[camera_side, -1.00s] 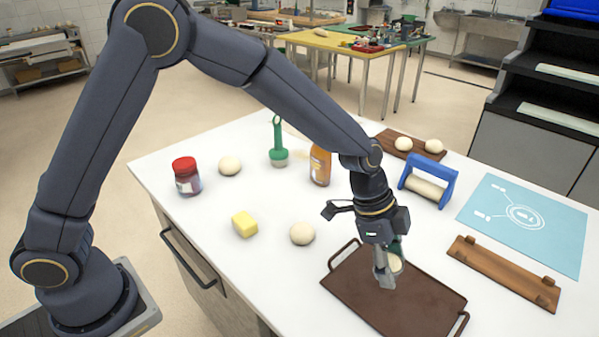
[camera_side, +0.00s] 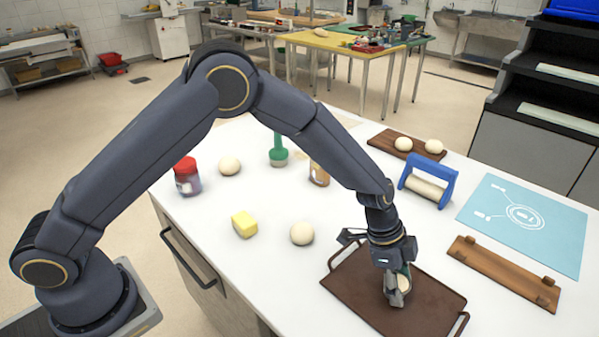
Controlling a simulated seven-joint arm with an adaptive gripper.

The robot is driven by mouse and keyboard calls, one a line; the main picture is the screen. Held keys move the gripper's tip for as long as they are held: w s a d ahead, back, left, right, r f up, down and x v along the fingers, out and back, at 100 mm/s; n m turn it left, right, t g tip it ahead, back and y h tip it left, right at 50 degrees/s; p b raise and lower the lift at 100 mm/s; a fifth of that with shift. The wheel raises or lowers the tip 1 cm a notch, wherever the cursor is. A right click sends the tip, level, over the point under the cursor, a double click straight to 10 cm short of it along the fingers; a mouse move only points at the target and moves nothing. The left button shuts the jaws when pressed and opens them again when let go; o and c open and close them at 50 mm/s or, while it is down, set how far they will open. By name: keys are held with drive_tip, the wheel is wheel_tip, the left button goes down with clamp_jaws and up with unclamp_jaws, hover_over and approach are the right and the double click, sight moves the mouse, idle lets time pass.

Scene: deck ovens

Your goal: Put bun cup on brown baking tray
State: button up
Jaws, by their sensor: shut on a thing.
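The brown baking tray (camera_side: 350,285) lies on the white worktop near its front edge, with a raised handle at each end. My gripper (camera_side: 398,294) points down over the middle of the tray, shut on the bun cup (camera_side: 404,284). Only a pale, cream-coloured part of the cup shows beside the fingers; the rest is hidden. The cup is very low over the tray; I cannot tell whether it touches it.
A dough ball (camera_side: 302,233) and a yellow block (camera_side: 244,224) lie left of the tray. A red-lidded jar (camera_side: 187,177) and a green-handled tool (camera_side: 278,152) stand farther back. A blue-framed roller (camera_side: 428,182), a blue mat (camera_side: 527,222) and a brown wooden board (camera_side: 503,273) lie to the right.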

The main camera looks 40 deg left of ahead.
drive_tip(key=o, duration=1.1)
drive_tip(key=shift+o, duration=0.2)
drive_tip(key=shift+r, duration=0.1)
drive_tip(key=shift+r, duration=0.35)
drive_tip(key=s+a+r+n+t, duration=0.1)
drive_tip(key=s+a+r+n, duration=0.15)
drive_tip(key=a+r, duration=0.6)
drive_tip(key=s+a+r+n, duration=0.1)
drive_tip(key=s+a+r, duration=0.3)
drive_tip(key=r, duration=0.7)
drive_tip(key=s+a+r+n+t+y, duration=0.1)
drive_tip(key=s+a+r+n+y, duration=0.1)
drive_tip(key=s+a+n, duration=0.3)
drive_tip(key=s+a+r+n+t+y, duration=0.2)
drive_tip(key=s+a+n, duration=0.4)
drive_tip(key=s+a, duration=0.6)
drive_tip(key=shift+a+r, duration=0.3)
drive_tip(key=shift+a, duration=0.2)
